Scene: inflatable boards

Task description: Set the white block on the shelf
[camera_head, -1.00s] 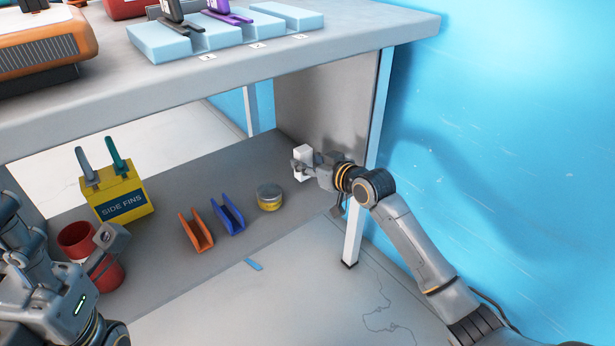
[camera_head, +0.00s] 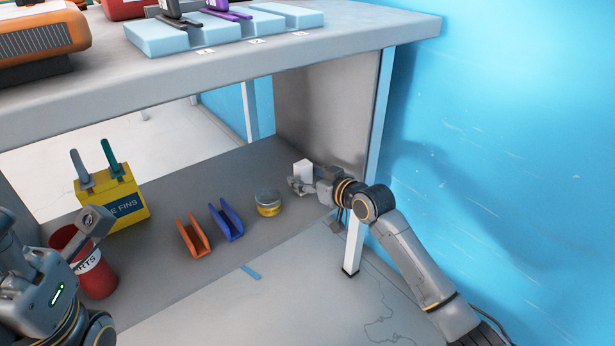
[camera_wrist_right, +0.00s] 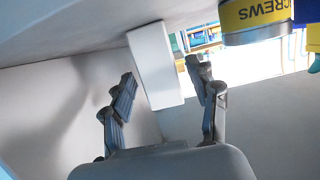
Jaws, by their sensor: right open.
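The white block (camera_head: 303,169) stands upright on the grey lower shelf (camera_head: 170,250), near its right end and the side panel. In the right wrist view the white block (camera_wrist_right: 155,65) is between the two spread fingers of my right gripper (camera_wrist_right: 163,88), with a gap visible on at least the left side. In the head view my right gripper (camera_head: 300,186) is low, in front of the block, and hides its lower part.
On the shelf are a round yellow tin (camera_head: 268,203), a blue holder (camera_head: 227,220), an orange holder (camera_head: 193,236), a yellow side-fins box (camera_head: 120,204) and a red pot (camera_head: 96,279). The tabletop (camera_head: 190,75) overhangs the shelf. A table leg (camera_head: 353,240) stands close to my right arm.

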